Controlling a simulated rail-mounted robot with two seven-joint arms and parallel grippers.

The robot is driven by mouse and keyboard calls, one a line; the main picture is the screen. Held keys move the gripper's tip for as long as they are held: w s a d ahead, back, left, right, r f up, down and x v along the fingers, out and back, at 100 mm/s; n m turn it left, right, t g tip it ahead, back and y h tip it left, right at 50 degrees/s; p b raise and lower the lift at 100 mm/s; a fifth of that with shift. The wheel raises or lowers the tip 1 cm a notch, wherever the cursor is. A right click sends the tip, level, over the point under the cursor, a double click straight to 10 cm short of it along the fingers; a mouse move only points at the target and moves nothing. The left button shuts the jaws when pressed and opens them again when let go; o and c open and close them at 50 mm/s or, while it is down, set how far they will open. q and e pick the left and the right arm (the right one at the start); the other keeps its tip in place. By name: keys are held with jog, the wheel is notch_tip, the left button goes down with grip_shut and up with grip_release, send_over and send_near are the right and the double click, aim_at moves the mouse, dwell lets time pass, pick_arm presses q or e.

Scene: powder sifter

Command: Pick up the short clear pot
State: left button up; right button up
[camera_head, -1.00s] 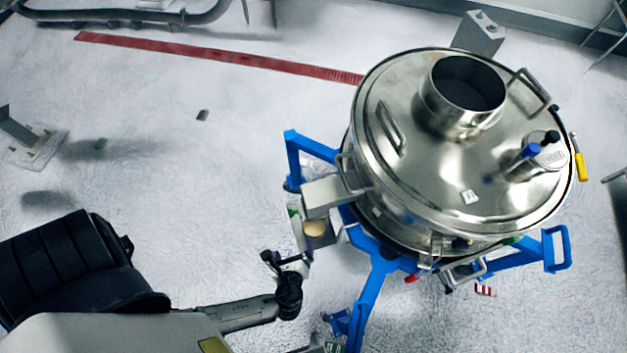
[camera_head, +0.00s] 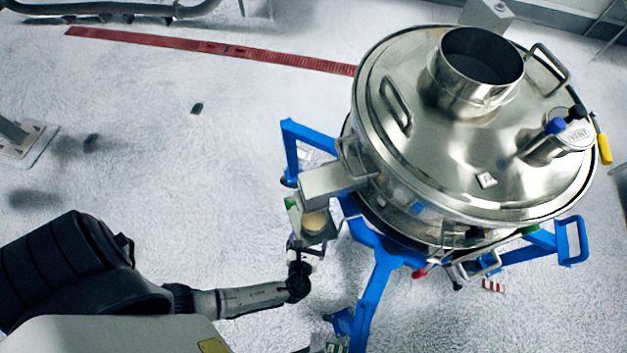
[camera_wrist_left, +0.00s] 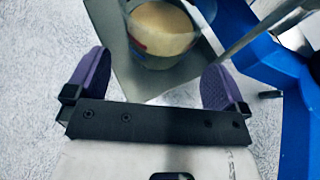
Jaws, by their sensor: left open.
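The short clear pot (camera_head: 314,222) holds a tan powder and stands upright on a small grey metal shelf (camera_head: 326,236) under the sifter's box-shaped spout (camera_head: 330,184). In the left wrist view the pot (camera_wrist_left: 163,52) is at the top centre, its upper part cut off by the frame edge. My left gripper (camera_head: 305,253) is open and empty just in front of the shelf, below the pot in the head view. Its purple fingers show in the wrist view (camera_wrist_left: 155,72), spread to either side of the pot's line and short of it. My right gripper is not seen.
The round steel sifter (camera_head: 455,165) stands on a blue frame (camera_head: 372,290), whose legs lie close to the right of my left gripper. A blue frame bar (camera_wrist_left: 255,55) also shows in the wrist view. The pale floor to the left is mostly clear.

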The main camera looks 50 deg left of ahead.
aim_at(310, 233)
pick_arm(q)
jog(key=shift+b+x, duration=0.6)
jog(key=shift+x, duration=2.3)
jog(key=shift+s, duration=0.1)
jog(key=shift+c, duration=0.2)
jog(key=c, duration=0.7)
jog(key=shift+c, duration=0.2)
jog(key=shift+r, duration=0.2)
